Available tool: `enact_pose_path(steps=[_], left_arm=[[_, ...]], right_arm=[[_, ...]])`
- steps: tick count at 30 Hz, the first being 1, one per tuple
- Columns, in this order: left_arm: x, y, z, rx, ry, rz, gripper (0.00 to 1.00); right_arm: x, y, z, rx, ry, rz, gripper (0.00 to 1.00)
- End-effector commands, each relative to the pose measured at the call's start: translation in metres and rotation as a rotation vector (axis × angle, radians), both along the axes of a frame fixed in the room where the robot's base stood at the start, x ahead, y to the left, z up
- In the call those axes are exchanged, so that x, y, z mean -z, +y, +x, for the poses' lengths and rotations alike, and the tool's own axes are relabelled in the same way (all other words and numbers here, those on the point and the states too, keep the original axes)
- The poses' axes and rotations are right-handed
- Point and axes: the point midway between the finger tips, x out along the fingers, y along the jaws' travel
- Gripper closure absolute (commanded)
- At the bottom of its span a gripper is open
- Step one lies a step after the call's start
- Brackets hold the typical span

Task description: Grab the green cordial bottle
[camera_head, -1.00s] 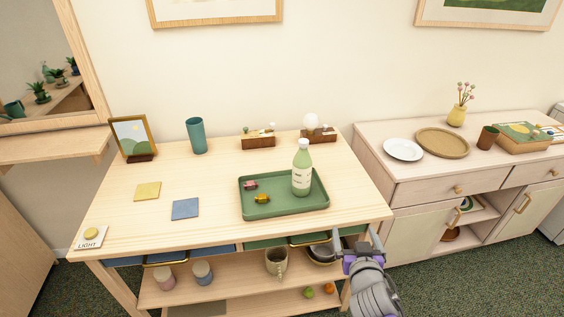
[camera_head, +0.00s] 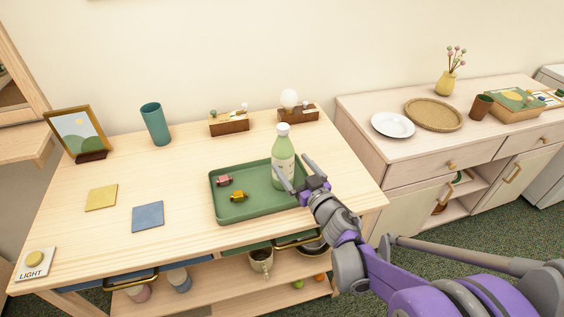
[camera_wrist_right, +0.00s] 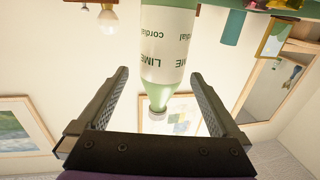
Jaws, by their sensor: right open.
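The green cordial bottle (camera_head: 283,152) stands upright on the right part of the green tray (camera_head: 240,213), with a white cap and a pale label. In the right wrist view the bottle (camera_wrist_right: 168,45) appears upside down, and its label reads LIME cordial. My right gripper (camera_head: 295,175) is open at the bottle's right front side. In the wrist view its two fingers (camera_wrist_right: 160,85) stand apart, one on each side of the bottle's neck and shoulder in the picture. I cannot tell whether either finger touches it. My left gripper is not in view.
A teal cup (camera_head: 155,124) and wooden boxes (camera_head: 229,124) stand at the table's back. Blue (camera_head: 148,217) and yellow (camera_head: 101,197) coasters lie to the left.

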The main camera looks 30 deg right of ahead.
Motion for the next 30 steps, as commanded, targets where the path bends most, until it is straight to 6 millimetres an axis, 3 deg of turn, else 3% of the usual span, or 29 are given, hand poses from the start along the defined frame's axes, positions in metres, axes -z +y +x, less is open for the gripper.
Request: enact_pose_path(steps=[12, 21, 23, 30], left_arm=[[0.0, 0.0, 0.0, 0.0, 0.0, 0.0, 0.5], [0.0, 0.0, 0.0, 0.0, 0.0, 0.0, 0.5], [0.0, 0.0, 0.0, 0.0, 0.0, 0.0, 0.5], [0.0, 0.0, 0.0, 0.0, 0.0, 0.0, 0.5]], right_arm=[[0.004, 0.002, 0.05, 0.0, 0.0, 0.001, 0.0], [0.004, 0.001, 0.056, 0.001, 0.0, -0.001, 0.0], [0.004, 0.001, 0.056, 0.001, 0.0, -0.001, 0.07], [0.004, 0.001, 0.056, 0.001, 0.0, -0.001, 0.5]])
